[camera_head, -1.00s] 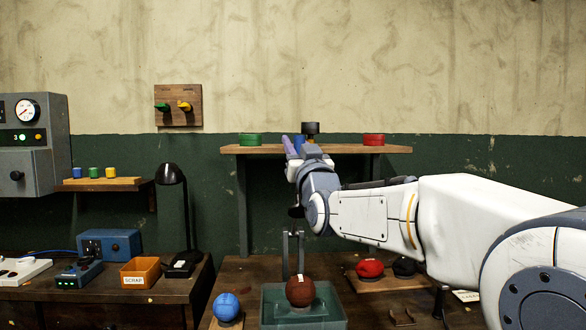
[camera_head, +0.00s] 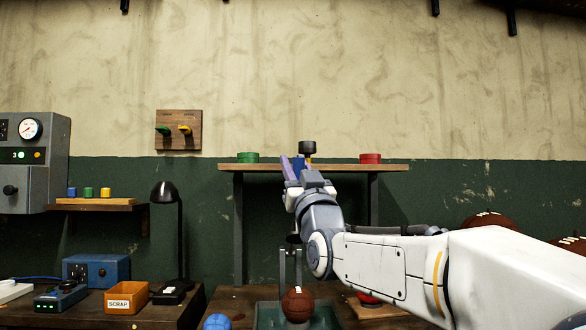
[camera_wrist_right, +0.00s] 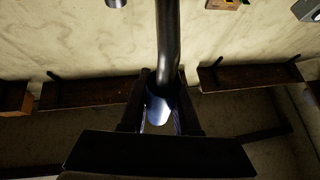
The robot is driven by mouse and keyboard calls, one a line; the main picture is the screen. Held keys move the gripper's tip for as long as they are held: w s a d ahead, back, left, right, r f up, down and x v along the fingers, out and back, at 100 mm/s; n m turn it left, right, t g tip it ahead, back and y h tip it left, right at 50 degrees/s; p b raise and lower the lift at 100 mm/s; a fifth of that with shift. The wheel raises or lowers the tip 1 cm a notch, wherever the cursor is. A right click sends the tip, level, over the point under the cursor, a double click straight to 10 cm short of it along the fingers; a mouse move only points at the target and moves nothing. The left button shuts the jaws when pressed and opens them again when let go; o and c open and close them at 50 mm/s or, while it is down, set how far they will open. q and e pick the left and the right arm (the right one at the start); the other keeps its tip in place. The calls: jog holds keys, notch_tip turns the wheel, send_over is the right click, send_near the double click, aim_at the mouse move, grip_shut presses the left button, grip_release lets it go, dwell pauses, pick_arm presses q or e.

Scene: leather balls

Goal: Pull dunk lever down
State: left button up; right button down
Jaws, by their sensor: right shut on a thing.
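My right gripper (camera_head: 298,170) reaches up in front of the wall shelf, seen from behind in the head view. In the right wrist view its fingers (camera_wrist_right: 160,112) are shut around a dark curved rod (camera_wrist_right: 167,45), which looks like the dunk lever. The rod's end between the fingers looks bluish and bright. In the head view my gripper hides most of what it holds; a black knob (camera_head: 307,147) shows just above it. A brown leather ball (camera_head: 298,303) sits at the greenish tank (camera_head: 262,317) below. My left gripper is not in view.
The wall shelf (camera_head: 230,168) carries a green disc (camera_head: 248,157) and a red disc (camera_head: 370,158). On the left bench are a black lamp (camera_head: 165,192), an orange scrap bin (camera_head: 127,298) and a blue box (camera_head: 97,269). A blue ball (camera_head: 217,321) lies left of the tank.

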jog(key=shift+r, duration=0.1)
jog(key=c, duration=0.7)
grip_release()
jog(key=shift+o, duration=0.2)
jog(key=b+v, duration=0.2)
jog(key=v, duration=0.8)
jog(key=shift+s+f, duration=0.2)
jog(key=shift+s, duration=0.05)
jog(key=shift+d, duration=0.1)
